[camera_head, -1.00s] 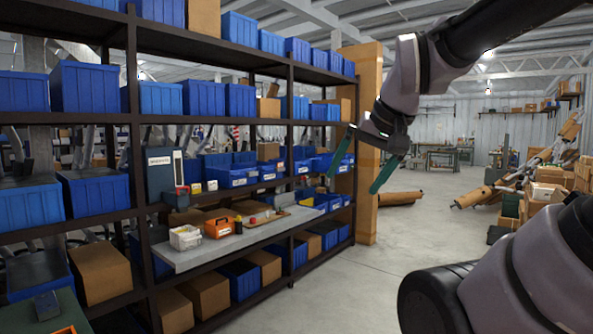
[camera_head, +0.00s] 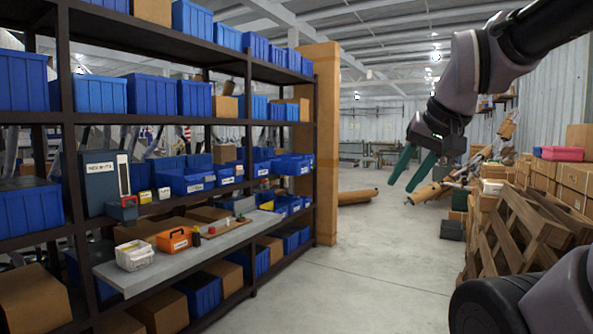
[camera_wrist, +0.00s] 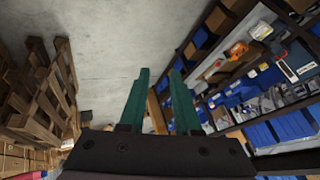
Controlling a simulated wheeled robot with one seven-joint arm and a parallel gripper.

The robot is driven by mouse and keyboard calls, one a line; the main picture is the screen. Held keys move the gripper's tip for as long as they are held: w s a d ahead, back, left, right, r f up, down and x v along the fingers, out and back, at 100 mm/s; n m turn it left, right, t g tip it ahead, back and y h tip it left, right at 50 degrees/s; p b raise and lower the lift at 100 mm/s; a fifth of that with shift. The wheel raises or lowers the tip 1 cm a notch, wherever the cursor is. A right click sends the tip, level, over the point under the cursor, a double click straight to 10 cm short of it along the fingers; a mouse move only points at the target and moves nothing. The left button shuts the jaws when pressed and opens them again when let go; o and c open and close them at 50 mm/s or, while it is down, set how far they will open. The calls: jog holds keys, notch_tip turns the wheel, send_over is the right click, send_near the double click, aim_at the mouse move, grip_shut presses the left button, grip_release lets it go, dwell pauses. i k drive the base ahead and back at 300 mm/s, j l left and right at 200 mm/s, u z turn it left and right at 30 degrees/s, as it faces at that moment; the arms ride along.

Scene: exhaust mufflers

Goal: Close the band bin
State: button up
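Several labelled open blue bins stand on the middle shelf, including a larger one (camera_head: 188,181) and one further along (camera_head: 292,166). The labels are too small to read, so I cannot tell which is the band bin. A grey-green box with a white label (camera_head: 97,180) stands to their left. My gripper (camera_head: 401,187) has two green fingers and hangs in the air to the right of the shelving, well apart from the bins. In the wrist view its fingers (camera_wrist: 159,74) are spread with nothing between them.
A grey board (camera_head: 150,272) juts from the shelf and carries a white basket (camera_head: 134,256) and an orange box (camera_head: 174,240). Wooden pallets (camera_head: 510,235) and cartons stand at the right. The concrete floor (camera_head: 370,260) between is clear.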

aim_at(280, 166)
jog(key=i, duration=4.35)
jog(key=j+u, duration=0.05)
jog(key=j, duration=0.1)
